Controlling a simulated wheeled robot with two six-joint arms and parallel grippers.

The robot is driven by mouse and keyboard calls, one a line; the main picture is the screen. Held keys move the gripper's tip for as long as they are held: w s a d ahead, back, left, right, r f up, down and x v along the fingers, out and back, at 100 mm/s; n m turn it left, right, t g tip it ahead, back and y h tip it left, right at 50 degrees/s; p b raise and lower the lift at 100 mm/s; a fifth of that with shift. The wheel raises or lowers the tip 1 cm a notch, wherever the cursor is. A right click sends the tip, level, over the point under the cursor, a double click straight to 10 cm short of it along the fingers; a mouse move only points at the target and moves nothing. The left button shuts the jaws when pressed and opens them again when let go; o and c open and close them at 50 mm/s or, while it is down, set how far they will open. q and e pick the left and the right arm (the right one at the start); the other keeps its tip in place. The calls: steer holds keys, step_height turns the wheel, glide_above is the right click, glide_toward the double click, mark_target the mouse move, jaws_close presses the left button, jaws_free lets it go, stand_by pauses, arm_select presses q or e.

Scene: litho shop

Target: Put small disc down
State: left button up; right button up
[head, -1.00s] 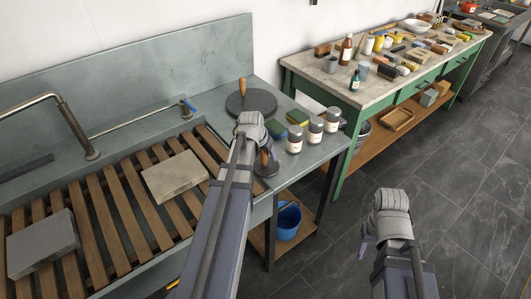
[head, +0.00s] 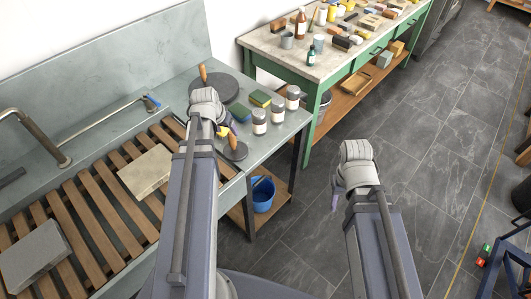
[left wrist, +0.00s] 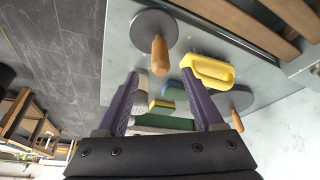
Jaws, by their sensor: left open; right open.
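The small disc (head: 236,151) is dark grey with an upright wooden handle and lies flat on the grey counter, right of the slatted rack. It also shows in the left wrist view (left wrist: 143,23), its handle (left wrist: 160,55) pointing toward my gripper. My left gripper (head: 222,126) is open and empty near the disc. In the left wrist view its fingertips (left wrist: 160,78) are spread on either side of the handle's end in the picture; I cannot tell the depth between them. My right gripper (head: 342,188) hangs over the floor, away from the counter, with its fingers mostly hidden.
A larger dark disc (head: 229,92) with a wooden handle lies behind. A yellow-handled item (left wrist: 207,72), sponges (head: 260,98) and several jars (head: 276,112) stand close by. The slatted rack (head: 95,212) holds two stone slabs. A blue bucket (head: 263,193) sits below.

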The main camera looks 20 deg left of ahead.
arm_select(q)
steer(key=s+d+m+g, duration=0.1)
steer(key=s+d, duration=0.3)
steer(key=d, duration=0.6)
steer(key=s+d+f+m+g, duration=0.1)
steer(key=s+d, duration=0.4)
steer(key=d, duration=0.6)
steer(key=s+d+m+g+y, duration=0.1)
steer(key=s+d+m+g, duration=0.1)
steer(key=d, duration=0.8)
steer(key=shift+s+d+f+m+g, duration=0.15)
steer(key=shift+s+f+m+g, duration=0.25)
steer(key=shift+s, duration=0.85)
steer(key=shift+r, duration=0.1)
